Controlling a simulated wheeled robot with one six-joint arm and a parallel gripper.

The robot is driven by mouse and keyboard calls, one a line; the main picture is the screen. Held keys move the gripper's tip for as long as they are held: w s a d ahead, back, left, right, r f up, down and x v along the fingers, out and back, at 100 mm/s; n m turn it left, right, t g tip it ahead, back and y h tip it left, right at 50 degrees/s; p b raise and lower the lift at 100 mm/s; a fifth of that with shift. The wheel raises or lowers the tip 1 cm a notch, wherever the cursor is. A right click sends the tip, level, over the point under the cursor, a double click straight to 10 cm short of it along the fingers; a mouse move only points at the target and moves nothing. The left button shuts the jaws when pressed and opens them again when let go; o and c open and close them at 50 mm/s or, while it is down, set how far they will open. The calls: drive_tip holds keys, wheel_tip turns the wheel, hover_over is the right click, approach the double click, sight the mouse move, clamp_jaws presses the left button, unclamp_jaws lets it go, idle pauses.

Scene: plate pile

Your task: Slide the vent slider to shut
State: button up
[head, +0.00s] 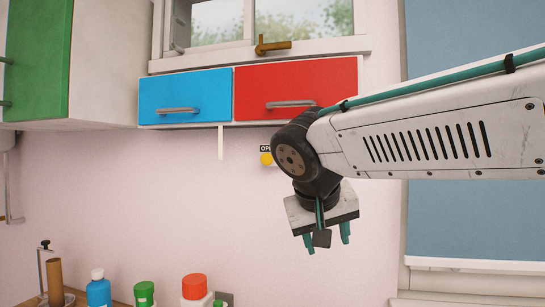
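A small yellow knob (266,158) is on the pink wall under the red drawer front. A black label (265,149) just above it shows the letters "OP"; the rest is behind my arm. The knob appears to be the vent slider's handle, and the part of its track to the right is hidden by my arm. My gripper (327,241) hangs downward, lower and to the right of the knob, apart from it. Its two teal fingers are spread, with nothing seen held between them.
Blue (185,88) and red (300,78) drawer fronts with handles are above the knob. A white strip (221,142) hangs to its left. Several capped bottles, including a blue one (99,292), stand at lower left. The wall between is clear.

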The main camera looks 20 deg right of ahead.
sight(266, 156)
drive_tip(key=w+a+r+m+t+h, duration=0.1)
drive_tip(key=w+a+r+m+t, duration=0.2)
drive_tip(key=w+r, duration=0.5)
drive_tip(key=w+a+r+m+t+h, duration=0.1)
drive_tip(key=w+a+r+t+h, duration=0.15)
drive_tip(key=w+a+r, duration=0.55)
drive_tip(key=shift+t+y, duration=0.25)
drive_tip(key=w+d, duration=0.1)
drive_tip(key=d, duration=0.1)
drive_tip(key=w+d, duration=0.1)
drive_tip(key=d, duration=0.1)
drive_tip(key=w+d+f, duration=0.1)
drive_tip(key=w+d, duration=0.1)
drive_tip(key=shift+f, duration=0.1)
drive_tip(key=shift+w+d+f, duration=0.15)
drive_tip(key=shift+w, duration=0.05)
